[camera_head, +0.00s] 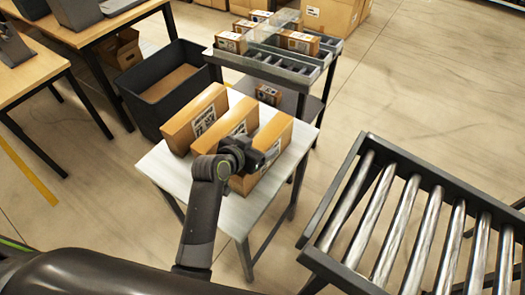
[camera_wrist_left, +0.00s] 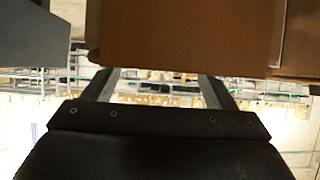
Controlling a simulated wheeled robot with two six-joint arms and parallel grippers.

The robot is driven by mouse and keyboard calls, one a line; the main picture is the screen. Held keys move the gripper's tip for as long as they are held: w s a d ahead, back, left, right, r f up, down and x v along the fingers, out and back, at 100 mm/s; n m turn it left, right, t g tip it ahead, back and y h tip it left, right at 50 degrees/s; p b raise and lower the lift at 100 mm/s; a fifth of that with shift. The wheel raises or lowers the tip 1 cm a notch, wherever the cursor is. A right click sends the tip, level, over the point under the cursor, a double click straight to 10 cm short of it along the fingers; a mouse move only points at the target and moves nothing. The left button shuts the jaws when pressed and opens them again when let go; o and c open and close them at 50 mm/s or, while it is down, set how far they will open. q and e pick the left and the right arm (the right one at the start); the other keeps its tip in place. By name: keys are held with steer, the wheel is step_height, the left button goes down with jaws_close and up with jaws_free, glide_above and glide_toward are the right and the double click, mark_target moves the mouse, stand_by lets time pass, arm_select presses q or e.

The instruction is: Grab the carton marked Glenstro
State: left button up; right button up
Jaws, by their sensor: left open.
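Three brown cartons with white labels lie side by side on a small white table (camera_head: 158,166): a left one (camera_head: 184,127), a middle one (camera_head: 216,132) and a right one (camera_head: 276,134). The labels are too small to read, so I cannot tell which is marked Glenstro. My left gripper (camera_head: 262,158) is at the near side of the right carton and hides part of it. In the left wrist view its two fingers (camera_wrist_left: 160,85) stand apart with nothing seen between them, and a brown carton face (camera_wrist_left: 185,35) fills the upper part. I cannot tell whether they touch.
A dark bin (camera_head: 150,128) stands behind the table at left. A grey cart (camera_head: 290,72) with small boxes is behind it. A roller conveyor (camera_head: 400,225) is at right, with clear floor between. Wooden desks (camera_head: 25,65) are at far left.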

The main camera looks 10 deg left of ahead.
arm_select(q)
steer(key=shift+x, duration=1.05)
jaws_close()
